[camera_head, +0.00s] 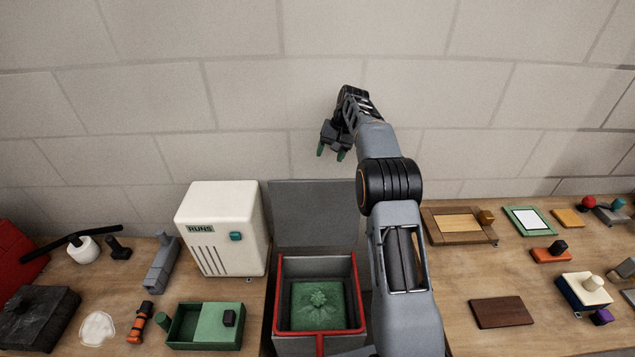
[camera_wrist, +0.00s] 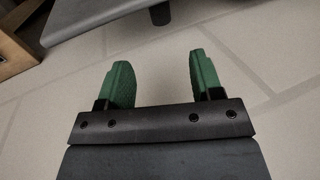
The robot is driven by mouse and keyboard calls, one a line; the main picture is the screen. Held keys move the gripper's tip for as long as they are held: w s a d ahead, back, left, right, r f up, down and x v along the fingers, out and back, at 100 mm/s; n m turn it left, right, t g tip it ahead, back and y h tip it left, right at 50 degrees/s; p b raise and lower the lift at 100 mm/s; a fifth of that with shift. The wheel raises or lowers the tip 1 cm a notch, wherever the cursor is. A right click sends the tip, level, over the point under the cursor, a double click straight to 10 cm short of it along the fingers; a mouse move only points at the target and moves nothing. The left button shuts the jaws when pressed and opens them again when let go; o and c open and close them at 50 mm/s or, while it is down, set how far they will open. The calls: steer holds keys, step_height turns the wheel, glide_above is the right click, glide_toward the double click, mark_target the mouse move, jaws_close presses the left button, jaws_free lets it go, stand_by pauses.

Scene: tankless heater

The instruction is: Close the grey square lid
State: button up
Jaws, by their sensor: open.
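The grey square lid (camera_head: 310,215) stands upright, open, at the back of a red-rimmed grey box (camera_head: 278,310). A green block with a leafy top (camera_head: 318,302) sits inside the box. My gripper (camera_head: 331,153) is above the lid's top edge in the head view, near the wall, with its green fingers pointing down. My arm covers part of the lid's right side. In the wrist view my gripper (camera_wrist: 160,78) is open, with nothing between the fingers. A grey panel (camera_wrist: 105,18) with a dark peg crosses the top there; I cannot tell if it is the lid.
A white "RUNS" box (camera_head: 222,235) stands left of the lid. A green tray (camera_head: 180,330) is left of the red-rimmed box. My forearm passes over the box's right side. A wooden tray (camera_head: 440,235) and a brown board (camera_head: 502,312) lie right. The block wall is close behind.

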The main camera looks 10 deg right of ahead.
mark_target(317, 184)
steer(key=p+x, duration=0.1)
steer(key=x, duration=1.3)
steer(key=shift+w+p, duration=0.1)
steer(key=shift+p, duration=0.2)
steer(key=shift+c, duration=0.3)
jaws_close()
